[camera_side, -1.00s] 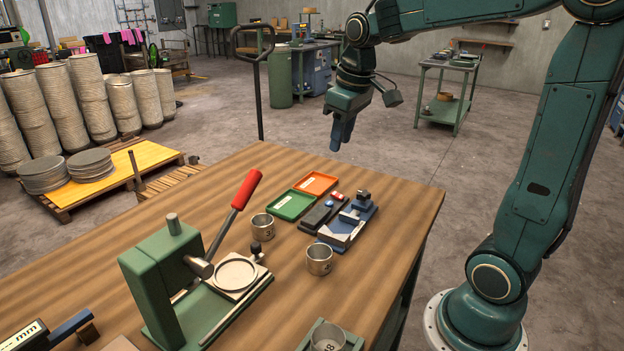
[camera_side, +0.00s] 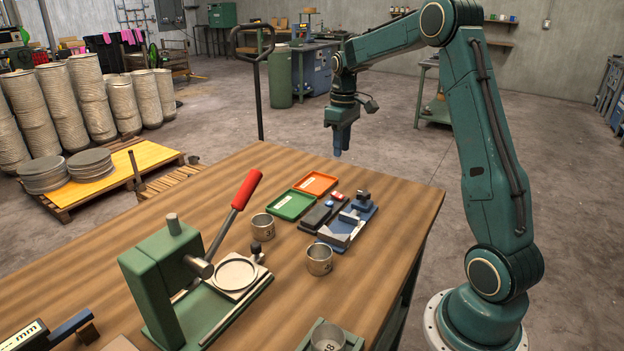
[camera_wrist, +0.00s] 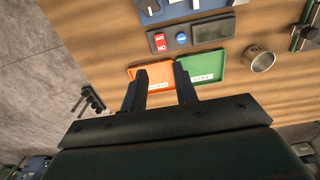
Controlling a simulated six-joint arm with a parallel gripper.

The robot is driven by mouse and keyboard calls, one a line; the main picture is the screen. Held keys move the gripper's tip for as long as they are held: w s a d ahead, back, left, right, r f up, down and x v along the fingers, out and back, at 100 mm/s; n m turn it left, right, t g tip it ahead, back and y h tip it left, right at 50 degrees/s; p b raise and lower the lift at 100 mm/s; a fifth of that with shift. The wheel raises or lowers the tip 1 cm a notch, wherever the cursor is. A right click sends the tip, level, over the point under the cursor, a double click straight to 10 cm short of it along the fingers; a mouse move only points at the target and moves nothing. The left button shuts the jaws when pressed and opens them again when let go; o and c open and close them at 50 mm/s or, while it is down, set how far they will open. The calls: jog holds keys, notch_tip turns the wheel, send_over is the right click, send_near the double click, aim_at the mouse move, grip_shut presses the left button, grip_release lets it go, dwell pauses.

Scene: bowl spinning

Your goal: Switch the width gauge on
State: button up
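A dark box with a grey display (camera_wrist: 213,31), a round blue button (camera_wrist: 181,38) and a red switch with white lettering (camera_wrist: 159,42) shows in the wrist view. In the side view this dark box (camera_side: 316,216) lies beside a blue fixture with metal jaws (camera_side: 345,228); the red switch shows at its far end (camera_side: 337,196). I cannot read the display. My gripper (camera_side: 338,150) hangs above the table's far side, pointing down, beyond the trays. In the wrist view my gripper's fingers (camera_wrist: 160,69) are apart with nothing between them.
An orange tray (camera_side: 316,182) and green tray (camera_side: 291,205) lie beside the box. Metal cups stand on the table (camera_side: 263,227), (camera_side: 319,260). A green press with red handle (camera_side: 246,190) stands at front left. A device marked "mm" (camera_side: 24,338) shows at the lower left.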

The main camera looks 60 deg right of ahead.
aim_at(339, 195)
notch_tip(339, 195, down, 14)
jog(key=shift+r, duration=0.1)
dwell(0.9)
jog(key=shift+c, duration=0.2)
